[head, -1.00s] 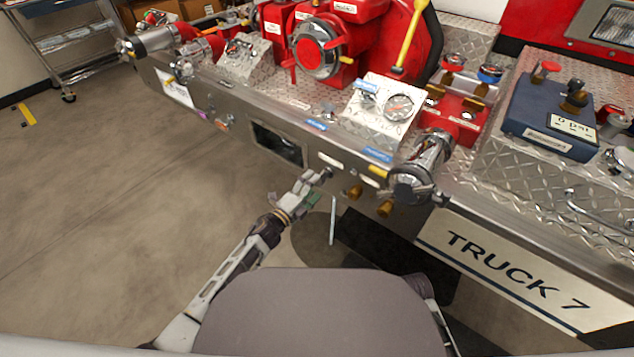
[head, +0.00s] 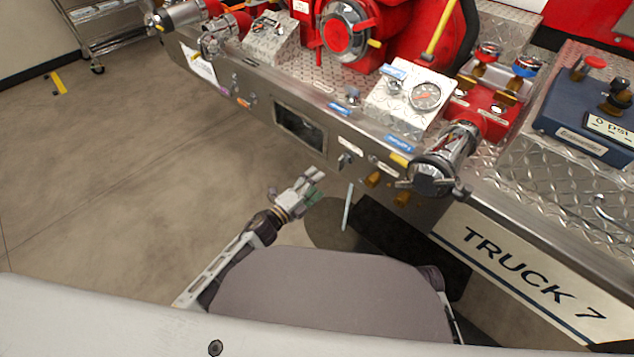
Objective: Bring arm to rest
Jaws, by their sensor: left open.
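My left arm comes in from the lower left in the head view. My left gripper (head: 312,181) is open and seems empty, in front of the truck's metal bumper (head: 232,98) and apart from it. It sits below and to the left of the bumper's front knobs. My right gripper is not in view; only a small part of my right arm shows at the right side of my body.
The bumper carries a red pump (head: 410,38), a gauge panel (head: 399,97), a chrome outlet (head: 447,160) and a blue box (head: 583,108). A "TRUCK 7" sign (head: 530,268) is at the right. A metal cart (head: 101,28) stands far left. The left floor is clear.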

